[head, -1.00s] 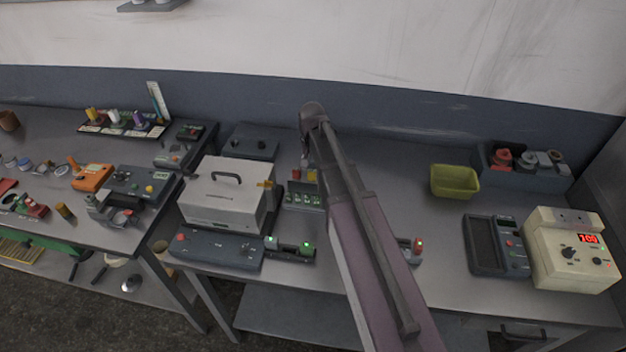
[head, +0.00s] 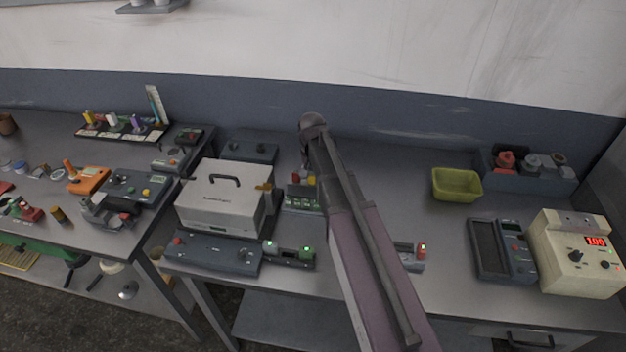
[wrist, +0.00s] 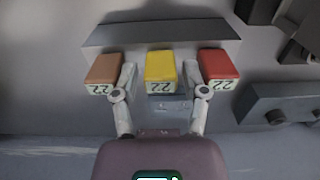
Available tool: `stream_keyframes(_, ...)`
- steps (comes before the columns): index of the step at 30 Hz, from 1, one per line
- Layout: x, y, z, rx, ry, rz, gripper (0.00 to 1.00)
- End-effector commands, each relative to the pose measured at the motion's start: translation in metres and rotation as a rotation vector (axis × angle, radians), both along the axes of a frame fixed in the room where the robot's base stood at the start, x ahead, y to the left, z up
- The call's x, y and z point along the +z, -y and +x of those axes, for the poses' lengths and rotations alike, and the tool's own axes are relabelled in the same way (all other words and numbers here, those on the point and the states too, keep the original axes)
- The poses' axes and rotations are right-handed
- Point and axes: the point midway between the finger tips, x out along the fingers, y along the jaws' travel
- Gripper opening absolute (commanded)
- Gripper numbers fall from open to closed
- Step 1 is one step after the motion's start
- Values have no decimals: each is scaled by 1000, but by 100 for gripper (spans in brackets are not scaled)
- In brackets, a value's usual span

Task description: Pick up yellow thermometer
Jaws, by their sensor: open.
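The yellow thermometer (wrist: 160,66) is a small block with a "22" display. It sits in the middle of a row on a grey holder (wrist: 160,36) in the wrist view, between a brown-orange thermometer (wrist: 104,68) and a red thermometer (wrist: 218,64). My gripper (wrist: 161,72) is open, with one finger on each side of the yellow thermometer, in the gaps to its neighbours. I see clear space between the fingers and the yellow block. In the head view, the yellow thermometer (head: 311,179) is partly hidden beside my arm, and my fingers cannot be made out.
A white box (head: 222,197) with a handle stands left of the holder. A yellow-green bin (head: 457,185) and a beige device with a red display (head: 577,255) stand to the right. Dark hardware (wrist: 280,100) lies close by in the wrist view.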

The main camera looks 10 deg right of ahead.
Motion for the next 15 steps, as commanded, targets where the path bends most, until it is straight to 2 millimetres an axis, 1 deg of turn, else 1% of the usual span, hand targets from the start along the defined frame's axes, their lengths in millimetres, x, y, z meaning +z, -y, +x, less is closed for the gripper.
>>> stream_keyframes(2, 0, 0, 0, 0, 0, 0, 57)
stream_keyframes(3, 0, 0, 0, 0, 0, 0, 45)
stream_keyframes(5, 0, 0, 0, 0, 0, 0, 27)
stream_keyframes(6, 0, 0, 0, 0, 0, 0, 16)
stream_keyframes(7, 0, 0, 0, 0, 0, 0, 7)
stream_keyframes(8, 0, 0, 0, 0, 0, 0, 0)
stream_keyframes(15, 0, 0, 0, 0, 0, 0, 0)
